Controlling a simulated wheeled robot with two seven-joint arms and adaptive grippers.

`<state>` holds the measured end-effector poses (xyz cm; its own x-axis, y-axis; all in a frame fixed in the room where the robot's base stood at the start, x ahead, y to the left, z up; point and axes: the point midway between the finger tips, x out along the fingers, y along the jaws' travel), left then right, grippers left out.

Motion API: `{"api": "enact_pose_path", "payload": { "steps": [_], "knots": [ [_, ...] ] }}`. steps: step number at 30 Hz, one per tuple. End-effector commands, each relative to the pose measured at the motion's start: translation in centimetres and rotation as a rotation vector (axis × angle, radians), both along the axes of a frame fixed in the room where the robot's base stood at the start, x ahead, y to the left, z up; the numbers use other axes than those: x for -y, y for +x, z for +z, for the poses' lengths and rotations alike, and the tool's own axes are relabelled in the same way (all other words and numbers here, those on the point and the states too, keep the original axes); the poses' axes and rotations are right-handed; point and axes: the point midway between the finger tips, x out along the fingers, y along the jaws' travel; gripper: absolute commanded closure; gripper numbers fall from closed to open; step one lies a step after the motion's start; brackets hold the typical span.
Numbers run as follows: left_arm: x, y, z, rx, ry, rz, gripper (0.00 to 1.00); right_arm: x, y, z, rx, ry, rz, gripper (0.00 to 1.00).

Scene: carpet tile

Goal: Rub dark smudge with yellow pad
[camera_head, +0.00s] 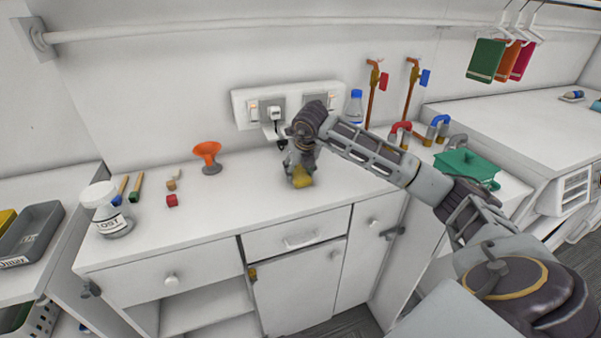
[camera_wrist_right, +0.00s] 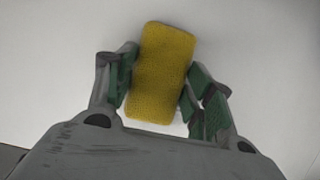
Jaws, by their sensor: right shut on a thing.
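The yellow pad (camera_wrist_right: 162,75) is between the two fingers of my right gripper (camera_wrist_right: 160,90) in the right wrist view, with white counter surface behind it. In the head view the pad (camera_head: 302,181) shows below my right gripper (camera_head: 300,170), at or just above the white counter (camera_head: 240,212). My right gripper is shut on the pad. I see no dark smudge in either view; the gripper and pad may hide it. My left gripper is not in view.
A power socket panel (camera_head: 245,107) is behind. The counter front is clear.

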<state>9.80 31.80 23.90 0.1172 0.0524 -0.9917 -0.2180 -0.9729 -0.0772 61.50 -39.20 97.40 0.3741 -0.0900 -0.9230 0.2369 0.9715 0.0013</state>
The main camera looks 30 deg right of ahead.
Motion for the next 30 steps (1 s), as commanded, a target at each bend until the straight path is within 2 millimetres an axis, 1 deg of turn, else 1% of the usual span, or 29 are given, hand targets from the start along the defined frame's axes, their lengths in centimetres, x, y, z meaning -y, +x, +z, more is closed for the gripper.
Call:
{"api": "enact_pose_path", "payload": {
  "steps": [14,30],
  "knots": [
    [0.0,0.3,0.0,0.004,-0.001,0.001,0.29,0.1,0.3,-0.3,-0.004,0.000,0.000,0.66],
    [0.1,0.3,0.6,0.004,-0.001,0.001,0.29,0.7,3.0,-0.1,-0.005,0.000,-0.002,0.66]
  ]
}}
